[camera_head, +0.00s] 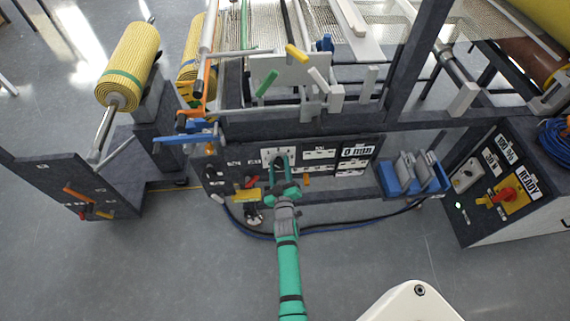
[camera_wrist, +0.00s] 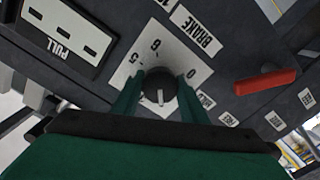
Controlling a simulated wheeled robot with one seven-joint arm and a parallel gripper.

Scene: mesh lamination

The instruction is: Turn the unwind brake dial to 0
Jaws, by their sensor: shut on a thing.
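The unwind brake dial (camera_wrist: 160,88) is a round black knob with a light pointer line, on a white number plate (camera_wrist: 178,52). In the wrist view, 0 is printed to the right of the knob, with 5 and 6 to the left and above; the pointer line runs up and down the picture. A BRAKE label (camera_wrist: 196,30) is beside the plate. My gripper (camera_wrist: 158,92) has one finger on each side of the knob and is shut on it. In the head view my gripper (camera_head: 280,172) reaches the dark control panel and hides the dial.
A red handle (camera_wrist: 265,82) sticks out to the right of the dial. A white PULL plate (camera_wrist: 66,36) is at the left. In the head view, a blue bin (camera_head: 405,185) with grey pieces stands right of the panel, and a READY console (camera_head: 510,190) farther right.

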